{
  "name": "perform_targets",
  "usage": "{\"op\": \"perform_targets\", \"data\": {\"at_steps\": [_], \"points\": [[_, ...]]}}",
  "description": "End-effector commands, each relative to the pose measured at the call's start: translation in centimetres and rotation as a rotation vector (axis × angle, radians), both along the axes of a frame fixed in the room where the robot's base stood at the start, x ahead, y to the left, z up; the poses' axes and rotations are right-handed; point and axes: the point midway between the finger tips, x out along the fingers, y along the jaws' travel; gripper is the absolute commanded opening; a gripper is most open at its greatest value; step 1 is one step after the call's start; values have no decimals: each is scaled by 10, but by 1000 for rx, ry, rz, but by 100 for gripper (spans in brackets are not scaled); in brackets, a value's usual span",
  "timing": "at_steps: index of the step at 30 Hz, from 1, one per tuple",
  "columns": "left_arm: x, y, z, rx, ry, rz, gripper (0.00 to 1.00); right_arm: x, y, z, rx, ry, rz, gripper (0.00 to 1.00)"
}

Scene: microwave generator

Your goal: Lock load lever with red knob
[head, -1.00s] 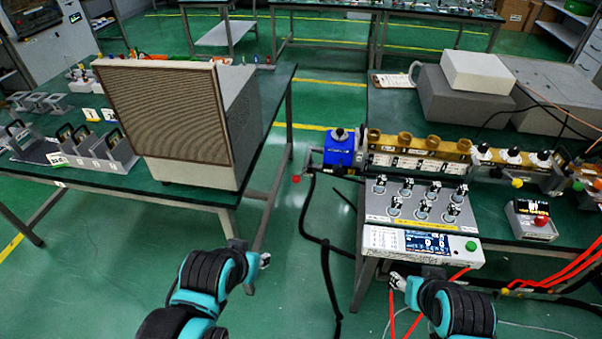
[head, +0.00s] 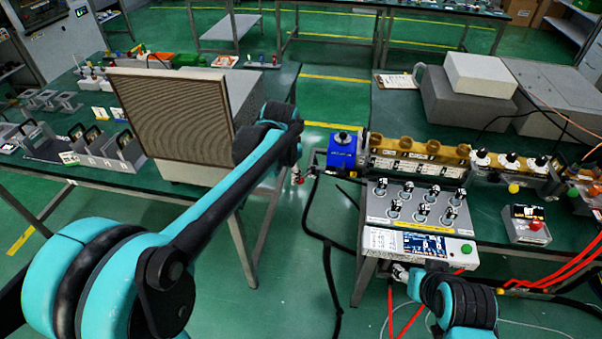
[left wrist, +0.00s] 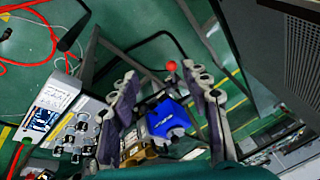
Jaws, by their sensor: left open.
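The red knob (left wrist: 171,66) sits on a thin lever beside the blue unit (head: 342,150). In the left wrist view the blue unit (left wrist: 168,117) shows between my fingers. My left gripper (left wrist: 161,72) is open, its two fingers spread on either side of the knob as seen from the wrist. I cannot tell how far the knob is beyond the fingertips. In the head view my left forearm reaches towards the lever, and the gripper and knob are small and overlap there. My right gripper (head: 400,272) is low in front of the control panel; its opening is unclear.
A large grey box with a mesh front (head: 172,127) stands on the left table, close to my left arm. The control panel with several switches (head: 418,215) is right of the gap between tables. Dark cables (head: 327,245) run on the floor in that gap.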

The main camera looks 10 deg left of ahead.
Motion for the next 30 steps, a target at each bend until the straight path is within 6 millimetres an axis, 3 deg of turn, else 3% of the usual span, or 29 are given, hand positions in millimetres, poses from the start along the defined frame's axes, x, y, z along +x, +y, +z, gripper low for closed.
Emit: {"op": "perform_targets", "data": {"at_steps": [1, 6, 12, 23, 30], "points": [[23, -4, -3, 19, 24, -35, 47, 0, 0, 8, 0, 0, 0, 49], [81, -13, -37, 79, 110, -158, 47, 0, 0, 22, 0, 0, 0, 49], [121, -23, -80, 126, 185, -265, 47, 0, 0, 33, 0, 0, 0, 49], [135, -24, -113, 143, 215, -306, 47, 0, 0, 29, 0, 0, 0, 49], [140, -19, -151, 142, 214, -304, 47, 0, 0, 15, 0, 0, 0, 49]]}}
